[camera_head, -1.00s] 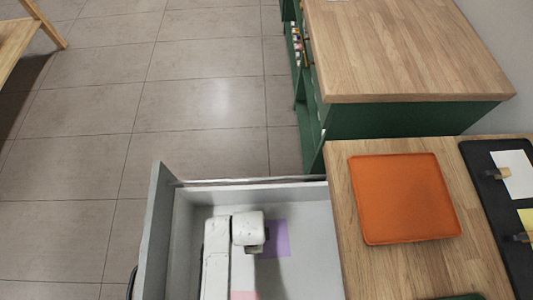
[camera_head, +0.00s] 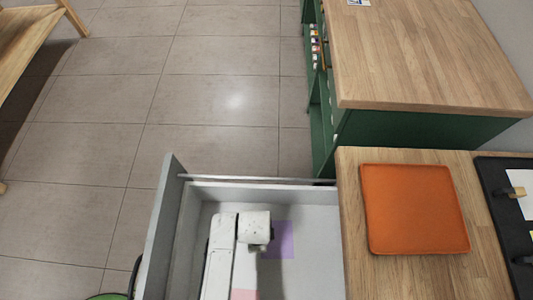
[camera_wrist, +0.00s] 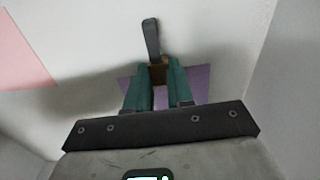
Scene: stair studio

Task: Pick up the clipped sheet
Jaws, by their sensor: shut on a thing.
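A purple sheet (camera_head: 283,240) lies in the open grey drawer, partly hidden by my arm in the head view. In the wrist view the purple sheet (camera_wrist: 197,84) shows on both sides of my fingers. A clip with a brown body (camera_wrist: 159,73) and a dark handle (camera_wrist: 151,40) sits between the fingertips. My gripper (camera_wrist: 160,76) is shut on the clip, with its green fingers on either side. Whether the sheet touches the drawer floor cannot be told.
A pink sheet (camera_wrist: 22,52) lies to the left in the drawer. The drawer walls (camera_head: 168,215) stand close around my arm.

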